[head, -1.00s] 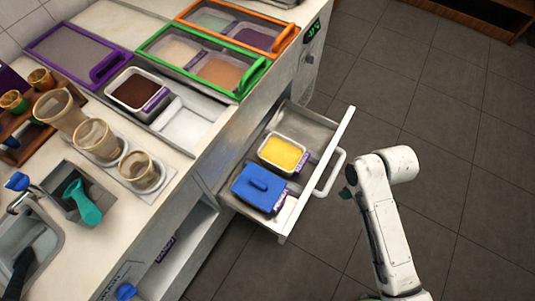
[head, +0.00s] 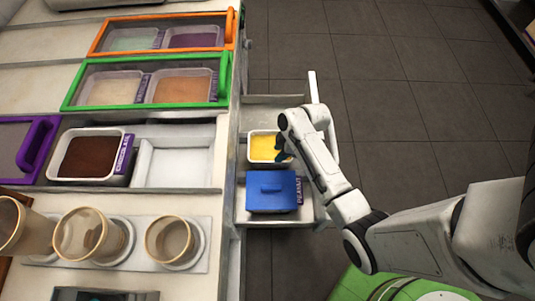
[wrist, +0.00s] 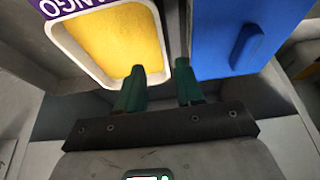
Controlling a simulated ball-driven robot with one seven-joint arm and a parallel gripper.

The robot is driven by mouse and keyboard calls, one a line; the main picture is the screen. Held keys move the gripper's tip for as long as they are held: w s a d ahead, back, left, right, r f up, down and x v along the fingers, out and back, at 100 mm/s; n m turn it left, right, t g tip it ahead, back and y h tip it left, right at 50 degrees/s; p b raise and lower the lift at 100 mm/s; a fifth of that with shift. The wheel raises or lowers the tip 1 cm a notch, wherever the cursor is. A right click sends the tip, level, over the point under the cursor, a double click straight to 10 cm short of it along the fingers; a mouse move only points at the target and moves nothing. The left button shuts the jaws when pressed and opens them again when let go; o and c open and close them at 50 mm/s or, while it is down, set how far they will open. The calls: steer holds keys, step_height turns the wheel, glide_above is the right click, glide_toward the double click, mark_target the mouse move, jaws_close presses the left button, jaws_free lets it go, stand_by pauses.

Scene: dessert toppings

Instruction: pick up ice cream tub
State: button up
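A white tub of yellow ice cream (head: 264,148) sits in the open drawer; in the wrist view the yellow tub (wrist: 108,45) has a purple label reading MANGO. My gripper (head: 283,152) is over its right side. In the wrist view my gripper (wrist: 159,74) has two green fingers apart with nothing clearly held. The left finger overlaps the tub's yellow content and the right finger is over the gap beside it. The tub's near wall lies between the fingers in the picture; I cannot tell their depth. Other ice cream tubs (head: 90,155) stand in the counter.
A blue-lidded tub (head: 271,190) labelled PEANUT stands close beside the yellow tub in the drawer. The drawer (head: 262,217) juts from the counter. Green-framed (head: 72,92) and orange-framed (head: 105,36) covers lie over counter tubs. Cups (head: 170,240) stand at the lower left. Floor is clear at right.

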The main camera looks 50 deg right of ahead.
mark_target(271, 162)
steer(key=b+x, duration=0.1)
steer(key=x, duration=0.7)
steer(key=shift+s, duration=0.1)
steer(key=shift+f+b, duration=0.25)
steer(key=shift+b, duration=0.15)
steer(key=shift+c, duration=0.5)
jaws_close()
stand_by(1.2)
